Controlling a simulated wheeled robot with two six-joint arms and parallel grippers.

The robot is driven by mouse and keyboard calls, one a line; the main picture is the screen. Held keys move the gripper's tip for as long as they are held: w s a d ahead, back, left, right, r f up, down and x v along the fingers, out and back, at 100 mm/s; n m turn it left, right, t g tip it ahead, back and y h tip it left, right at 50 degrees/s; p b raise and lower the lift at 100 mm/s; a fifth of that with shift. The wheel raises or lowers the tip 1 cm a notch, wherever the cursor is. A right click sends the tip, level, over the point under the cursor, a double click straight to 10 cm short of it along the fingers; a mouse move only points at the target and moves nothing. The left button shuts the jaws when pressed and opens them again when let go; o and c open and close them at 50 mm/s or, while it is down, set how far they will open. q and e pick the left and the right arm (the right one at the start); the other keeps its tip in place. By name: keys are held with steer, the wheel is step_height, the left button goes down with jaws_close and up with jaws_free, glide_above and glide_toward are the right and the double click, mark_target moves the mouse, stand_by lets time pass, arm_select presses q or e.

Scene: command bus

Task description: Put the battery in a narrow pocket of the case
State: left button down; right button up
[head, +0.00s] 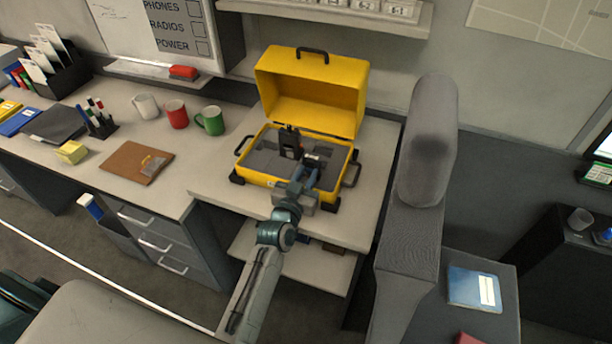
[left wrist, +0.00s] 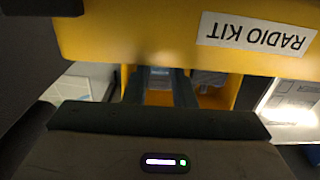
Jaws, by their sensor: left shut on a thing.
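The yellow case (head: 277,182) stands open on the desk, its lid raised at the back and grey foam inside. A black radio (head: 290,143) with a little orange stands upright in the foam. My left gripper (head: 311,169) reaches in over the front right of the case. It is shut on a small dark and pale thing, which I take for the battery (head: 312,158). In the left wrist view, a grey-blue part of it (left wrist: 160,72) shows between the fingers. The fingers hide its lower end and the pocket below. My right gripper is not in view.
A green mug (head: 211,121), a red mug (head: 176,114) and a brown clipboard (head: 135,162) are left of the case. A grey seat back (head: 425,150) rises close on the right. The wrist view shows a RADIO KIT label (left wrist: 255,34) on the case.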

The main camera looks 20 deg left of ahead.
arm_select(q)
steer(key=shift+f+b, duration=0.25)
steer(key=shift+b, duration=0.1)
stand_by(0.4)
steer(key=c, duration=1.1)
jaws_free()
steer(key=shift+c, duration=0.2)
steer(key=shift+s, duration=0.25)
steer(key=s+b, duration=0.2)
steer(key=s, duration=0.2)
steer(key=s+b, duration=0.2)
steer(key=s, duration=0.2)
steer(key=shift+s+a+f, duration=0.15)
steer(key=shift+s+f, duration=0.05)
steer(key=shift+s, duration=0.2)
steer(key=shift+s+r, duration=0.2)
steer(key=shift+s, duration=0.55)
